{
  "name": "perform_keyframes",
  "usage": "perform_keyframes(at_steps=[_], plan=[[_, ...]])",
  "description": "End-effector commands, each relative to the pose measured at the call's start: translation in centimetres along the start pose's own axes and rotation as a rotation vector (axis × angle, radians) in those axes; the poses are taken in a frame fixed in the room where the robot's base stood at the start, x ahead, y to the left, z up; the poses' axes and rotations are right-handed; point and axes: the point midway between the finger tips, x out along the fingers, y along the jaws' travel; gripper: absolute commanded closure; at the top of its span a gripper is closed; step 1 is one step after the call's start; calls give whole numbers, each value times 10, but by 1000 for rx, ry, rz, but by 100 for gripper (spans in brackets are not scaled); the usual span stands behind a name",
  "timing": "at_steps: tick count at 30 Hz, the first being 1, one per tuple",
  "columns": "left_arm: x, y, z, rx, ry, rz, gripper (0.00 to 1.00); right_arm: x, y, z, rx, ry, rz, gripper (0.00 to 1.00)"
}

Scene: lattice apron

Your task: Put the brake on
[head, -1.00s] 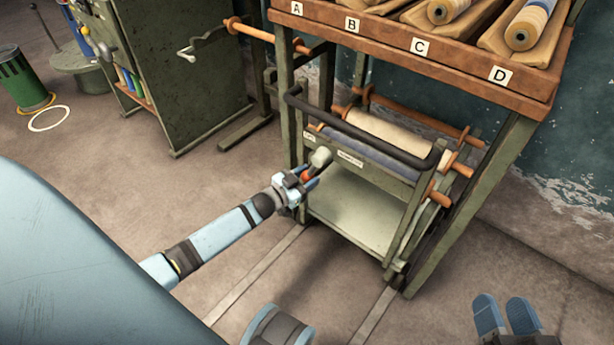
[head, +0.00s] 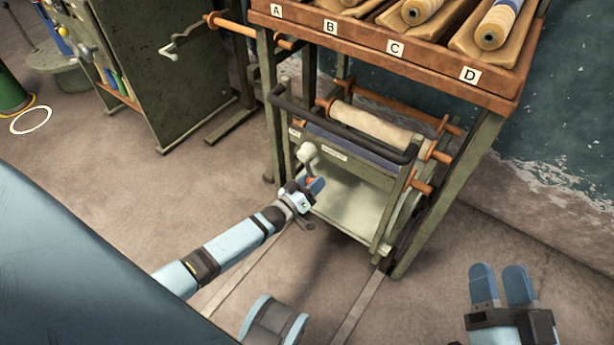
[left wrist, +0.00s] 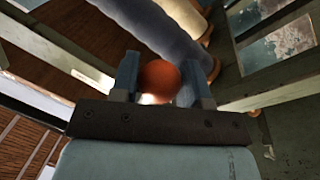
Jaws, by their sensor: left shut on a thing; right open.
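The brake looks to be the short lever with a pale round hub (head: 308,152) on the front left of the green trolley (head: 345,205). Its orange-red knob (head: 313,182) is at the lower end, partly hidden by my left gripper (head: 312,188). In the left wrist view the round knob (left wrist: 158,80) sits between the two fingers of my left gripper (left wrist: 160,88), which is shut on it. The lever points downward from the hub. My right gripper (head: 502,285) is open and empty at the lower right, apart from the trolley.
A black handlebar (head: 340,135) runs over the trolley's front, with rolls behind it. A wooden shelf (head: 390,60) labelled A to D overhangs the trolley. A dark green cabinet (head: 170,85) stands at the left. Two pale floor strips (head: 355,312) lead to the trolley; the floor in front is largely clear.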

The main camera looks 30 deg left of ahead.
Motion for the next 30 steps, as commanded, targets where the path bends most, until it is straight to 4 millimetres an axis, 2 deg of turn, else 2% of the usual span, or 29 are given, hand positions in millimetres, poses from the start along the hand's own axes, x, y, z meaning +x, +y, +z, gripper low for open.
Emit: perform_keyframes(at_steps=[9, 23, 24, 25, 30], plan=[[2, 10, 1, -97, 19, -2, 100, 0, -2, -9, -2, 27, 2, 52], [2, 12, 2, -113, 22, -2, 100, 0, -2, -10, -1, 33, 3, 52], [2, 12, 2, -113, 22, -2, 53, 0, -2, -9, -1, 32, 3, 52], [2, 12, 2, -113, 22, -2, 48, 0, -2, -9, -1, 32, 3, 52], [2, 12, 2, -111, 22, -3, 48, 0, -2, -9, -1, 31, 3, 52]])
